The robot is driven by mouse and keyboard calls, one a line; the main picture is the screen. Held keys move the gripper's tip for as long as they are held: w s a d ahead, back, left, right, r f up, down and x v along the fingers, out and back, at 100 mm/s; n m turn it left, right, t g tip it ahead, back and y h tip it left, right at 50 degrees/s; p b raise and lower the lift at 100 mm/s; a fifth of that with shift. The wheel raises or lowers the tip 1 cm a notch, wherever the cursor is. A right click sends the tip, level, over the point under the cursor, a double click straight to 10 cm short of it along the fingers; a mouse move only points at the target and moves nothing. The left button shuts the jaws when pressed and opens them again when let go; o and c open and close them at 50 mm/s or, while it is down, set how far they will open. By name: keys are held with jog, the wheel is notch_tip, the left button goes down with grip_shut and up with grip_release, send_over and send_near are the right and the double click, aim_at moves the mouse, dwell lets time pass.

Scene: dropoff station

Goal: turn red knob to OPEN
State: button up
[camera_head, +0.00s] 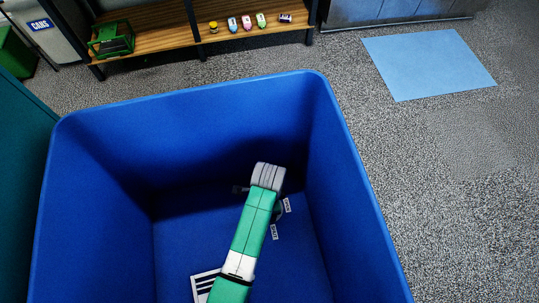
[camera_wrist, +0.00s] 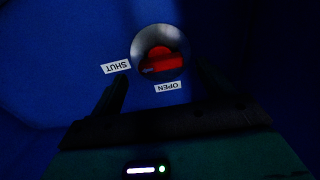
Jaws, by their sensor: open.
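The red knob (camera_wrist: 165,63) sits on a round grey dial (camera_wrist: 165,37) in the wrist view. Its bar lies nearly level in the picture, with a pale mark at its left end, on the side of the SHUT label (camera_wrist: 116,67). The OPEN label (camera_wrist: 168,87) is just below the dial. Both labels read upside down. My gripper (camera_wrist: 162,80) is open, its dark fingers to the left and right below the knob, apart from it. In the head view my arm hides the knob; two small white labels (camera_head: 286,205) (camera_head: 274,232) show beside the arm.
My arm reaches down inside a deep blue bin (camera_head: 200,98), whose walls stand around it. A black-and-white striped panel (camera_head: 204,284) is on the bin floor. Behind stands a wooden shelf (camera_head: 160,32) with small toys and a green crate (camera_head: 112,40). A light blue mat (camera_head: 428,62) lies right.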

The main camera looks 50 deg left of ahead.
notch_tip(320, 180, down, 2)
jog(key=shift+f+b, duration=0.25)
jog(key=shift+b, duration=0.1)
jog(key=c, duration=1)
jog(key=shift+r, duration=0.15)
